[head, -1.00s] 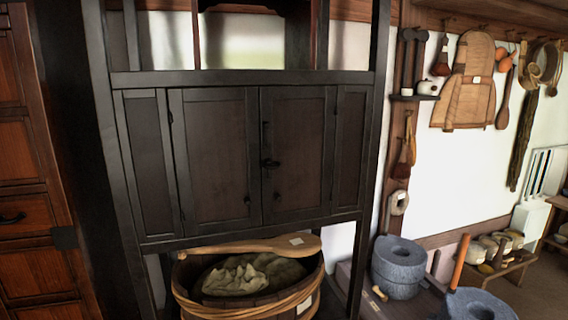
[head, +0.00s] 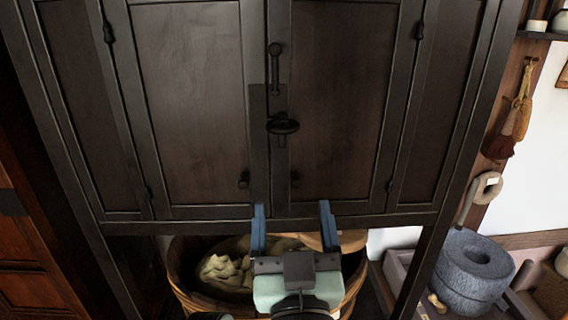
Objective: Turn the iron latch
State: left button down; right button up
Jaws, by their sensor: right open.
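The dark cabinet has two middle doors, a left door (head: 190,95) and a right door (head: 345,100). At their meeting edge is the dark iron latch (head: 283,124), a rounded, knob-like piece. A short upright iron bar (head: 275,70) sits just above it. My right gripper (head: 292,209) is in front of the cabinet's lower edge, below the latch in the picture. Its two blue fingers point up and are spread apart, with nothing between them. It is apart from the latch in the picture; its exact distance from the doors is hard to tell. My left gripper is not in view.
A round wooden tub (head: 180,285) holding a pale cloth sack (head: 225,272) stands under the cabinet, partly hidden by my right gripper. Grey stone querns (head: 470,265) stand at the lower right. A cabinet post (head: 450,180) borders the doors on the right.

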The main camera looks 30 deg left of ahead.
aim_at(283, 126)
notch_tip(283, 126, up, 4)
jog(key=s+r+t, duration=0.1)
jog(key=s, duration=0.2)
jog(key=p+x, duration=0.1)
jog(key=x, duration=0.3)
jog(key=p+x, duration=0.1)
jog(key=x, duration=0.3)
jog(key=p+x, duration=0.1)
jog(key=x, duration=0.3)
jog(key=shift+w+f, duration=0.3)
jog(key=shift+w, duration=0.15)
jog(key=shift+c, duration=0.3)
jog(key=c, duration=0.9)
